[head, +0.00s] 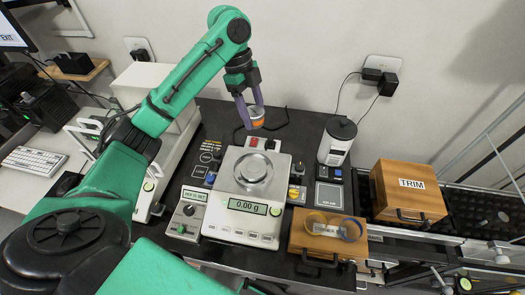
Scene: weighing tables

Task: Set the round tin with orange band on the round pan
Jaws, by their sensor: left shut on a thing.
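The round tin with orange band (256,122) is held between the purple fingers of my left gripper (254,110), which is shut on it. The tin hangs above the back of the scale, apart from the pan. The round pan (253,168) is a bare metal disc on top of the white scale (215,214), and its display reads 0.00 g. The gripper comes down from above, with its arm reaching in from the left. My right gripper is not in view.
A wooden box with tape rolls (298,238) stands right of the scale. A white cylindrical device (337,141) stands behind it, and a wooden TRIM box (409,190) is further right. A small control box (187,213) sits left of the scale. Red switches are behind the pan.

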